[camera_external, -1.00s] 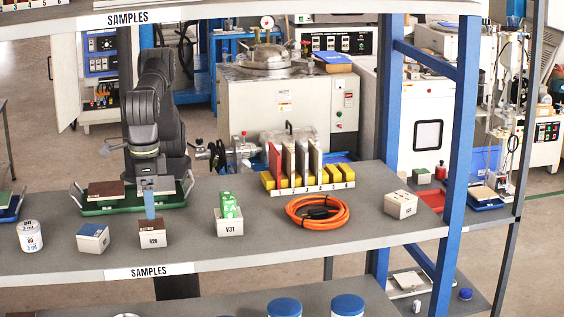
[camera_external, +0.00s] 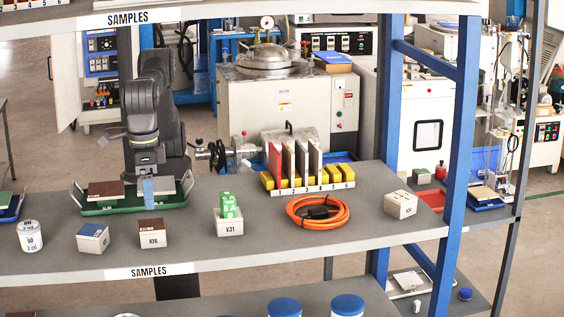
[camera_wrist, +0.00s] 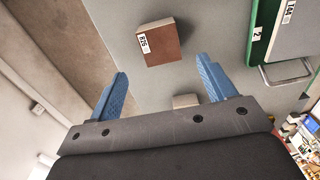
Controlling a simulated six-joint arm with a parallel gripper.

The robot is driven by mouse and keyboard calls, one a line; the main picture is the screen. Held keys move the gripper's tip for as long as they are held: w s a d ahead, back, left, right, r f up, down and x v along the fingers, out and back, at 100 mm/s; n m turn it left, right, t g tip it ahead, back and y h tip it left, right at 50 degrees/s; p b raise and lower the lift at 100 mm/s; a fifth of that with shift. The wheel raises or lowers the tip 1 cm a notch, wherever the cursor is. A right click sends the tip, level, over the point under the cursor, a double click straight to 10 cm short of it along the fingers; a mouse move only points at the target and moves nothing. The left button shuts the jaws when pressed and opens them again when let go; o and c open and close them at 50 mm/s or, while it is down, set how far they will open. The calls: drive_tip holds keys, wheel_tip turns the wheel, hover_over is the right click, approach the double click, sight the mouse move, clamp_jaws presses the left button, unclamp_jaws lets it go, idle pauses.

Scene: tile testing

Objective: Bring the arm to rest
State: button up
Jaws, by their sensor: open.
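My gripper (camera_external: 147,190) hangs over the front of the green tray on the shelf, above and behind the R26 block (camera_external: 152,233). In the wrist view my gripper (camera_wrist: 162,66) has its two blue fingers spread wide, with nothing held between them. The R26 block, with its brown top, also shows in the wrist view (camera_wrist: 165,42), beyond the fingertips and apart from them. My arm is folded upright behind the shelf.
The green tray (camera_external: 118,208) holds a brown tile at left. A white tub (camera_external: 30,236), a blue-topped block (camera_external: 93,239), the V31 block (camera_external: 229,226), an orange cable coil (camera_external: 318,211) and a tile rack (camera_external: 305,187) stand on the shelf (camera_external: 275,247).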

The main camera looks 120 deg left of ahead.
sight(151, 225)
wheel_tip(151, 225, down, 10)
drive_tip(key=shift+f, duration=0.15)
drive_tip(key=shift+r, duration=1.95)
